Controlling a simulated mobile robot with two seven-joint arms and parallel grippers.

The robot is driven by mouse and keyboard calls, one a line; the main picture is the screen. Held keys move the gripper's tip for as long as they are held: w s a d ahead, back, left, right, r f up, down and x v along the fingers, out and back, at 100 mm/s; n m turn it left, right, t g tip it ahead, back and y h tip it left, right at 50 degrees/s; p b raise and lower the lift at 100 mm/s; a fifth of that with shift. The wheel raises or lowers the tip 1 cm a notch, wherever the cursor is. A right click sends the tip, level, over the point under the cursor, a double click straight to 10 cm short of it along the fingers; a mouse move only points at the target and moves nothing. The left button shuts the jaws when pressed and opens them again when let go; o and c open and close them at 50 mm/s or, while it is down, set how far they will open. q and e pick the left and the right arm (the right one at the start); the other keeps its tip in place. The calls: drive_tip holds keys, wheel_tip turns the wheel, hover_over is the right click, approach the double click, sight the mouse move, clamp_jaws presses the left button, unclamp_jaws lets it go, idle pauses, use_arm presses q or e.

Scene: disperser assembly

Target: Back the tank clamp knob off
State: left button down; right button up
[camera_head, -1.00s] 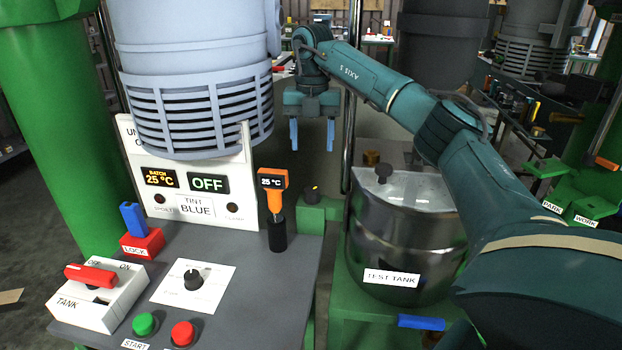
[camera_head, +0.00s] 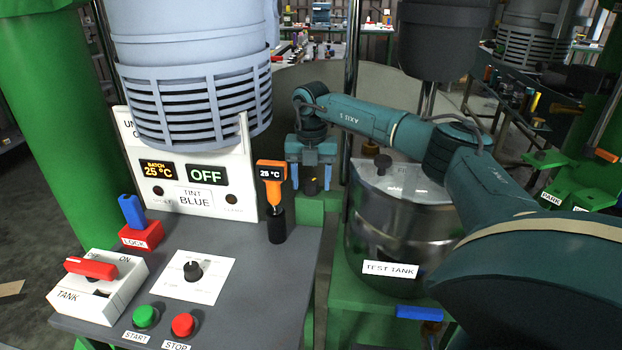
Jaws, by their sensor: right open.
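The small dark knob with a yellow mark (camera_head: 312,188), which looks like the clamp knob, sits on a green block (camera_head: 308,208) beside the test tank (camera_head: 400,240). My right gripper (camera_head: 311,176) is open and points down, its two blue fingers apart. In the picture the knob shows between and just below the fingertips. I cannot tell whether the fingers touch it. The tank is a shiny metal vessel with a lid and a label. My left gripper is not in view.
The control panel (camera_head: 225,262) at the left bears a red tank switch (camera_head: 92,268), a blue lock key (camera_head: 131,210), a dial, and green and red buttons. An orange thermometer (camera_head: 271,185) stands close left of my right gripper. A blue handle (camera_head: 420,313) sits below the tank.

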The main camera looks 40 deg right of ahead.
drive_tip(key=shift+f, duration=0.15)
drive_tip(key=shift+c, duration=0.2)
drive_tip(key=c, duration=0.9)
drive_tip(key=shift+c, duration=0.2)
